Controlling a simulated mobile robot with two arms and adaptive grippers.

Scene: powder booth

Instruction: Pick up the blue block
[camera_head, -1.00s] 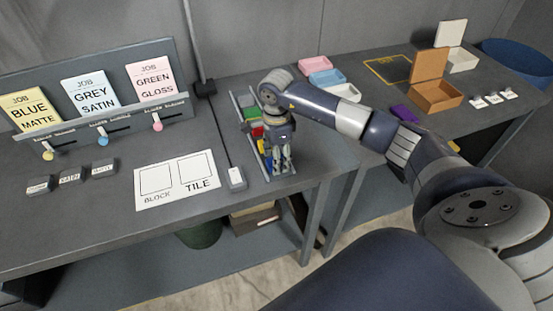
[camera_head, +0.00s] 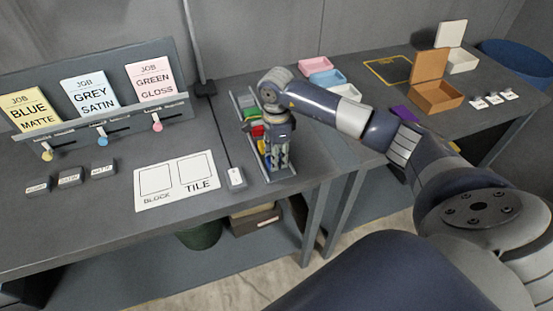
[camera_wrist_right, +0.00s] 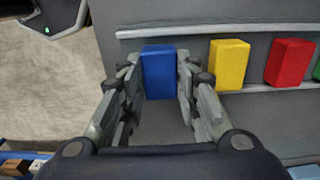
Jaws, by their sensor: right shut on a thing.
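The blue block (camera_wrist_right: 159,72) stands between the two fingers of my right gripper (camera_wrist_right: 158,85) in the right wrist view. The fingers are shut on its two sides. In the head view my right gripper (camera_head: 278,158) points down at the near end of the block rack (camera_head: 285,176), and the blue block is hidden there behind the fingers. I cannot tell whether the block is clear of the rack. My left gripper is not in view.
A yellow block (camera_wrist_right: 229,64) and a red block (camera_wrist_right: 290,62) stand in the row beside the blue one. A white sheet (camera_head: 177,180) marked BLOCK and TILE lies left of the rack. Blue (camera_head: 327,78) and pink (camera_head: 315,66) trays stand on the back right table.

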